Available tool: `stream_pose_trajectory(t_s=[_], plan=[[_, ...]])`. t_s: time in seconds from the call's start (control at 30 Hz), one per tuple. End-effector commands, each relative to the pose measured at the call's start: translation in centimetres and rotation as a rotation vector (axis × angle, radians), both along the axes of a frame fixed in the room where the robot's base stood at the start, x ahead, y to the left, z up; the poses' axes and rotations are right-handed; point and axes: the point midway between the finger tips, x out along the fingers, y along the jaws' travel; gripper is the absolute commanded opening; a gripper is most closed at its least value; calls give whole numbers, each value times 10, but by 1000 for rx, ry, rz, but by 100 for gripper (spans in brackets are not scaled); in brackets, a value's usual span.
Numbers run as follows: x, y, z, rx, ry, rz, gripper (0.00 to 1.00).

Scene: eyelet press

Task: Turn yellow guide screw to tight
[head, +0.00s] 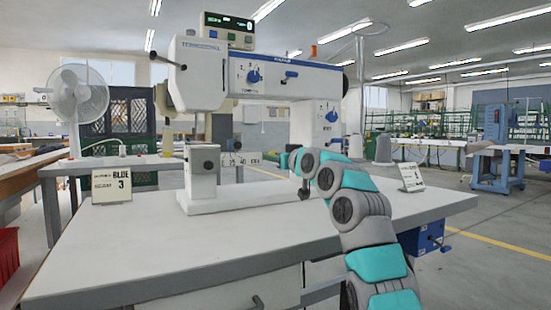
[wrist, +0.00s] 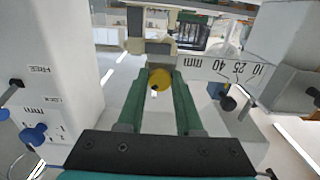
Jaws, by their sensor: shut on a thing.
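The yellow guide screw (wrist: 160,79) shows in the wrist view as a round yellow knob with a small white mark on its face. My gripper (wrist: 159,90) has its two green fingers on either side of the knob and is shut on it. The knob sits in front of a scale plate (wrist: 215,68) marked 10, 25, 40 mm. In the head view my arm reaches to the eyelet press (head: 260,75), and the knob and fingertips are hidden there.
A white block (head: 203,165) stands on the press base at left. The table (head: 130,255) carries a "BLUE 3" card (head: 111,185) at left and another card (head: 411,177) at right.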

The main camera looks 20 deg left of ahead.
Motion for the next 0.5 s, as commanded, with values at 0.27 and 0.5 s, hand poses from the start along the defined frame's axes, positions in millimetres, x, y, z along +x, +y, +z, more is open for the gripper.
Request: stream_pose_trajectory(t_s=[0.27, 0.5], plan=[[0, 0, 0, 5, 5, 0, 0], [-1, 0, 0, 55, 61, 0, 0]])
